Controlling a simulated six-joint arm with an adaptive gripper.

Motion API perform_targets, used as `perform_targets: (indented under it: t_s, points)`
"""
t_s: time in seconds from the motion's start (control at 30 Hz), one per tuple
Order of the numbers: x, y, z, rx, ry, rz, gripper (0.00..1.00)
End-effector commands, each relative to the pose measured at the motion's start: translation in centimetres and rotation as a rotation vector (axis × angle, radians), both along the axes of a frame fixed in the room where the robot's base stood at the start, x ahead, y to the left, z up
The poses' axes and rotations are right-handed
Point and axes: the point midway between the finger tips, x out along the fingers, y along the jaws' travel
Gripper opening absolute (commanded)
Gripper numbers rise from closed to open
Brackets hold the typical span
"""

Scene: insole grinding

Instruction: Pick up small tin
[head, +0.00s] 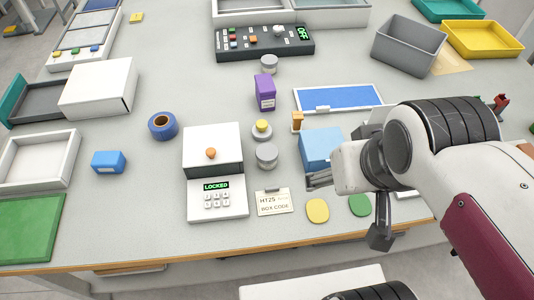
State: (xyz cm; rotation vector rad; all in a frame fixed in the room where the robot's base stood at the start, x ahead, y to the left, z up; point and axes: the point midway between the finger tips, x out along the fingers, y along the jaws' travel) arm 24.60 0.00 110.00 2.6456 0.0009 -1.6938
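Two round grey tins stand on the table. One tin (267,156) is right of the white keypad box, and the other, slightly smaller-looking tin (269,64) stands farther back, in front of the black control panel. I cannot tell for certain which one is the small tin.
The white keypad box (213,150) reading LOCKED stands left of the front tin. A yellow-topped round piece (262,130) is just behind that tin, and a purple box (265,91) farther back. A box-code card (274,202) lies in front. Table left of the blue tape roll (162,126) is partly clear.

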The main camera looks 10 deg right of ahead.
Motion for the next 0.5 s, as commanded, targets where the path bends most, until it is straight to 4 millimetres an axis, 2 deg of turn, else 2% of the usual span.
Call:
perform_targets:
  t_s: [0.5]
  points:
    - [3.0, 1.5, -4.5, 0.079, 0.209, -0.056, 0.64]
